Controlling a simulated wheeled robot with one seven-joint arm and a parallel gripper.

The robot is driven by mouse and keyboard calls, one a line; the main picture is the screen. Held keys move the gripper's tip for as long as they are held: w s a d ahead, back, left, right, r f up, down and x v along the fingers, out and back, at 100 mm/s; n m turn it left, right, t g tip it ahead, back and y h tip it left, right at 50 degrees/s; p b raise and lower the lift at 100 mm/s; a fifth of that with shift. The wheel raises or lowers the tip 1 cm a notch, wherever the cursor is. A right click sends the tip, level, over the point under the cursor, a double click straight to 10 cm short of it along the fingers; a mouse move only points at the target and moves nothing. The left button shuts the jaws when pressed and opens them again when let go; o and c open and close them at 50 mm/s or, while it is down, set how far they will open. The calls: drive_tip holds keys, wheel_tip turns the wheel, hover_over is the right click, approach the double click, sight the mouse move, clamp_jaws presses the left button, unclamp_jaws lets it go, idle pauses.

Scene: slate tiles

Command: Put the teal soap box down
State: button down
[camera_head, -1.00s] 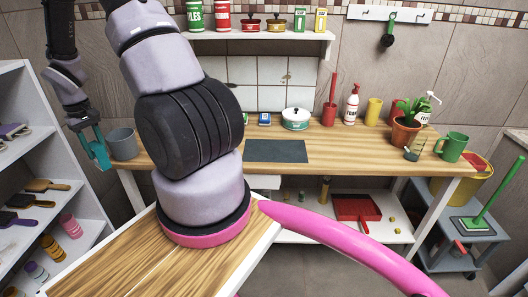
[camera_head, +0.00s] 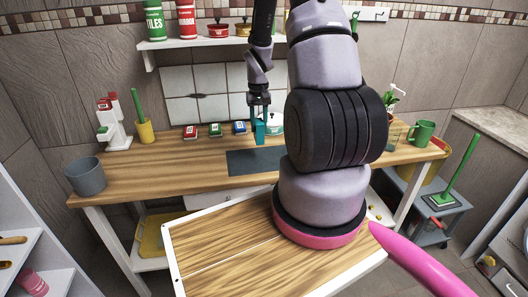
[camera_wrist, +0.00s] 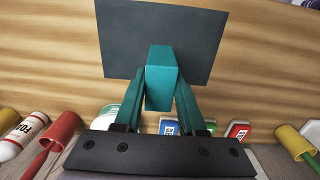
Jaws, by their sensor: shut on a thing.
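The teal soap box (camera_head: 260,132) is held upright in my gripper (camera_head: 260,118), over the back of the wooden workbench (camera_head: 190,167). In the wrist view the box (camera_wrist: 161,72) sits between the two teal-green fingers, which press on its sides. A flat dark slate mat (camera_head: 240,163) lies on the bench. The mat also shows in the wrist view (camera_wrist: 120,38), beyond the box, with the box overlapping its near edge. The gap between the box's underside and the bench is hard to judge.
Small red, green and blue boxes (camera_head: 215,130) stand left of my gripper, and a white-and-teal pot (camera_head: 275,124) is close behind it. A grey bucket (camera_head: 85,176) is at the bench's left end. The bench left of the mat is clear.

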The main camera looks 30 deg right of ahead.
sight(259, 142)
drive_tip(key=f, duration=0.3)
drive_tip(key=shift+d+f, duration=0.25)
drive_tip(key=shift+f, duration=0.15)
drive_tip(key=shift+a+f, duration=0.1)
drive_tip(key=shift+f, duration=1.95)
drive_tip(key=shift+f, duration=0.1)
drive_tip(key=shift+c, duration=2.4)
unclamp_jaws()
